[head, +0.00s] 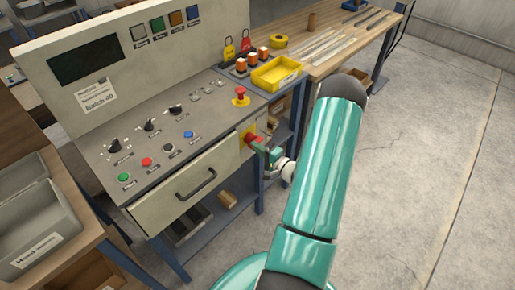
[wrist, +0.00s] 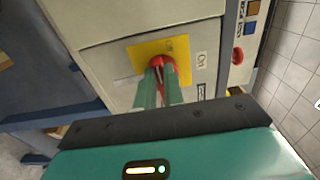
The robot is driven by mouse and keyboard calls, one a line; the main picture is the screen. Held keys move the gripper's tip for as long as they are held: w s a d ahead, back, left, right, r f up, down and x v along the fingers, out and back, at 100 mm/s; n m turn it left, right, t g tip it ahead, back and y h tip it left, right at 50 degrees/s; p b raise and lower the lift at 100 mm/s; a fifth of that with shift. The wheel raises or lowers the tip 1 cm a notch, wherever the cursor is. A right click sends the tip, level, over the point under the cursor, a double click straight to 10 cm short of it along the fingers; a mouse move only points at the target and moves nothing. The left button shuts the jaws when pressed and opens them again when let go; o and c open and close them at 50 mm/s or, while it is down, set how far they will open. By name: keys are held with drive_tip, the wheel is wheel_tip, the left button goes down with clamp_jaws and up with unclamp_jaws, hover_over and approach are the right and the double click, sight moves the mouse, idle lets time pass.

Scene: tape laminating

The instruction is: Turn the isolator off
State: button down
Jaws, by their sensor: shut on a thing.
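The isolator is a red rotary handle (wrist: 158,64) on a yellow plate (wrist: 143,52), on the front of the control cabinet. An "On" label (wrist: 202,60) shows beside the plate in the wrist view. In the head view the yellow plate (head: 247,133) and red handle (head: 252,140) sit at the cabinet's right front, right of the drawer. My gripper (wrist: 158,78) is shut on the red handle, its two green fingers on either side of it. In the head view my gripper (head: 261,146) partly hides the handle. The handle's exact angle is hard to tell.
A drawer with a dark handle (head: 197,186) is left of the isolator. A red emergency button (head: 240,92) stands on the panel above. Open floor (head: 430,150) lies right.

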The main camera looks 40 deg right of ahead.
drive_tip(key=shift+s, duration=0.1)
drive_tip(key=c, duration=1.5)
unclamp_jaws()
drive_tip(key=s, duration=1.3)
drive_tip(key=shift+s+d, duration=0.2)
drive_tip(key=shift+s, duration=0.15)
